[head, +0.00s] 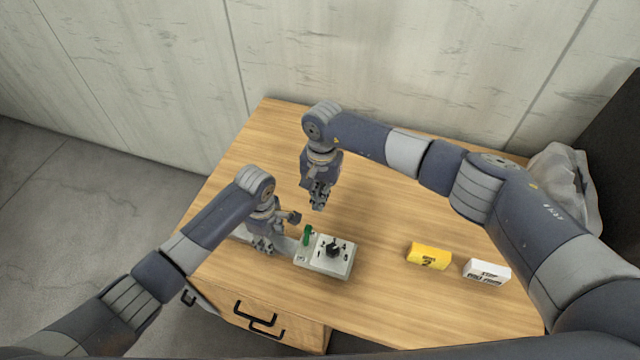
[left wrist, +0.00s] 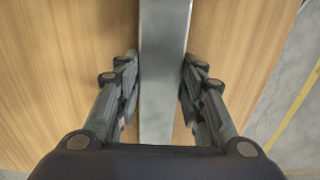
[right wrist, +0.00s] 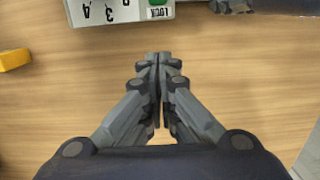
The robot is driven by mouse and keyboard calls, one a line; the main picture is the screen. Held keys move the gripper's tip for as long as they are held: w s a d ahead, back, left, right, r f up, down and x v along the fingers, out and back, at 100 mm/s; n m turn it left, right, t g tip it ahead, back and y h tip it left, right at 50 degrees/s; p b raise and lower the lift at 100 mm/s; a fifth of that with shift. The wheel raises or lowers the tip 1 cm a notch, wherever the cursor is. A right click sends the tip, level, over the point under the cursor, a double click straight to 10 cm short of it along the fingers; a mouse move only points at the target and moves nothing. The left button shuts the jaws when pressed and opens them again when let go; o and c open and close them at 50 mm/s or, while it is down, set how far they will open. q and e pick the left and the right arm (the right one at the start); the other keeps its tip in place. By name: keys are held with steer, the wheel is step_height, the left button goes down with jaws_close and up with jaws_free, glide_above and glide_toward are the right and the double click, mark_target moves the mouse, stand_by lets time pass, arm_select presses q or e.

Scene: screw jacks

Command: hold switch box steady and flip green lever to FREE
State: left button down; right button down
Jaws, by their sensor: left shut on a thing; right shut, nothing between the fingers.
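The switch box (head: 323,262) is pale grey with a black knob (head: 333,250) on top, near the table's front edge. Its green lever (head: 307,237) stands up at the box's back left. In the right wrist view the lever's green part (right wrist: 160,2) is cut by the top edge, with a LOCK label (right wrist: 158,13) beside it. My left gripper (head: 264,246) is shut on a grey metal bar (left wrist: 163,70) at the box's left. My right gripper (head: 318,203) is shut and empty, above the table behind the box; its fingertips (right wrist: 158,58) meet.
A yellow block (head: 429,256) and a white block (head: 487,272) with printed text lie to the right of the box. A grey bag-like thing (head: 565,185) is at the far right. The wooden table (head: 390,215) is clear behind the blocks. Drawers with black handles (head: 258,318) are in front.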

mark_target(307, 236)
steer(key=s, duration=0.1)
steer(key=s+a, duration=0.1)
steer(key=s, duration=0.1)
steer(key=shift+s+a+f, duration=0.2)
steer(key=shift+s+f, duration=0.1)
steer(key=shift+f, duration=0.05)
stand_by(0.3)
steer(key=shift+s+a+r, duration=0.35)
steer(key=shift+s+r, duration=0.35)
steer(key=shift+s, duration=0.15)
steer(key=shift+r, duration=0.1)
steer(key=shift+r, duration=0.7)
